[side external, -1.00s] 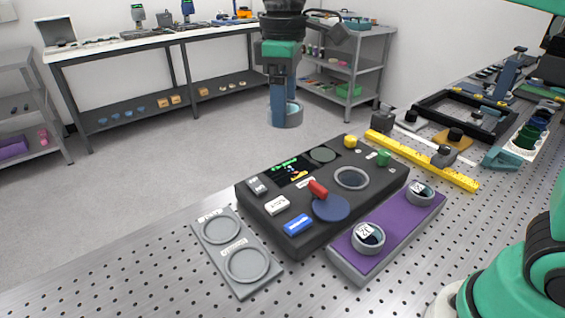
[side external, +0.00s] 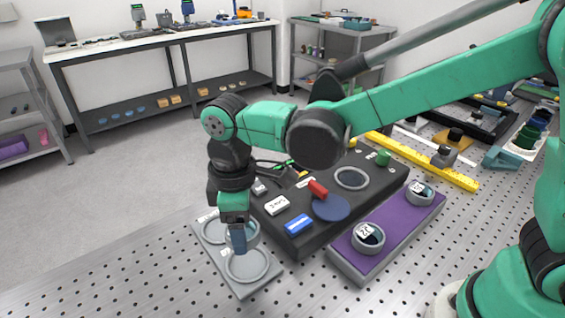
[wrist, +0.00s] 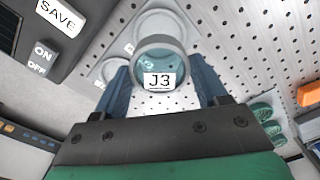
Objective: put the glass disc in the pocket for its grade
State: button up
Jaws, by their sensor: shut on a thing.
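My gripper (side external: 238,240) is shut on the glass disc, a clear round piece in a grey ring with a white label reading J3 (wrist: 160,65). The disc (side external: 252,230) is partly hidden by a finger in the side view. The blue fingers flank its ring in the wrist view. It is held over the grey tray (side external: 222,262), which has two round pockets. The near pocket (side external: 247,264) looks empty; the far one is partly hidden by my gripper. Height above the tray is hard to tell. The pocket labels are not readable now.
The black instrument console (side external: 290,253) with keys, a red lever and a blue round plate is right of the tray. A purple-topped block (side external: 395,237) carries two ringed, labelled discs. A yellow ruler (side external: 455,177) lies behind. Perforated bench is clear in front of the tray.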

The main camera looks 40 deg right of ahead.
aim_at(247, 264)
jog(key=shift+f, duration=3.3)
jog(key=shift+f, duration=0.15)
jog(key=o, duration=1.4)
jog(key=shift+o, duration=0.2)
notch_tip(247, 264, up, 12)
jog(key=shift+f, duration=0.1)
jog(key=shift+d+r, duration=0.2)
jog(key=shift+r, duration=0.1)
jog(key=s+d+m+t, duration=0.2)
jog(key=d+m, duration=0.3)
jog(key=d, duration=0.3)
jog(key=s+d+m+t, duration=0.2)
jog(key=d+m+t, duration=0.3)
jog(key=d, duration=0.4)
jog(key=shift+s+d+m, duration=0.2)
jog(key=shift+s+m, duration=0.1)
jog(key=shift+m, duration=0.3)
